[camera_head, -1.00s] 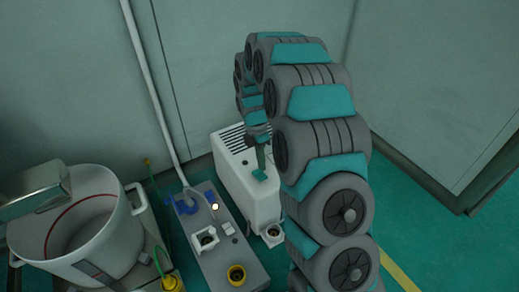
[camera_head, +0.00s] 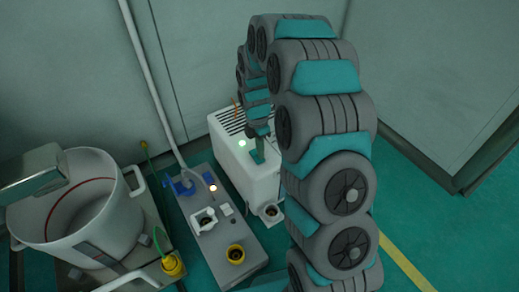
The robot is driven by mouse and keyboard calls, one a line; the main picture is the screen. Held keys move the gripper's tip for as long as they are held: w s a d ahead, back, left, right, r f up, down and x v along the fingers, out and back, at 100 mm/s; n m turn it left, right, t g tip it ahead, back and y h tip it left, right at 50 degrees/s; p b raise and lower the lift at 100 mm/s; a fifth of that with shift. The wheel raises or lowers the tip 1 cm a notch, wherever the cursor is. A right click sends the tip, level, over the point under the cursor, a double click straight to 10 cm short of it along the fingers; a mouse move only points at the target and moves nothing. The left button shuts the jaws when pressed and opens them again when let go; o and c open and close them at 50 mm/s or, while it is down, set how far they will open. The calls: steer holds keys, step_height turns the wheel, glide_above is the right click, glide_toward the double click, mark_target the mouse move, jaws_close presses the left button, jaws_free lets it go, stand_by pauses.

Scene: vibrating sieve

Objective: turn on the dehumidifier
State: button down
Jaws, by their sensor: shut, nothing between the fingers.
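The dehumidifier appears to be the white box (camera_head: 262,183) with a dark slatted vent on top, standing on the floor near the wall. A small green light (camera_head: 241,143) glows on its top edge. My gripper (camera_head: 257,156) points down at the box's front upper part, just right of the light. Its fingers look shut with nothing between them. I cannot tell whether the fingertips touch the box. My arm hides the box's right side.
A grey panel (camera_head: 229,246) with a lit lamp, a white socket and a yellow-ringed part lies left of the box. A large white pot (camera_head: 122,217) stands farther left. A grey pipe (camera_head: 150,80) runs up the wall. Green floor is open at right.

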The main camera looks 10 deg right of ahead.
mark_target(255, 149)
steer(key=shift+w+f, duration=0.15)
steer(key=shift+w+a, duration=0.2)
steer(key=shift+w, duration=0.5)
steer(key=shift+r+p, duration=0.2)
steer(key=shift+p, duration=0.1)
steer(key=shift+a+r, duration=0.15)
steer(key=shift+r, duration=0.2)
step_height(255, 149, up, 13)
steer(key=w+p, duration=0.1)
steer(key=shift+w+a, duration=0.15)
steer(key=shift+w, duration=0.2)
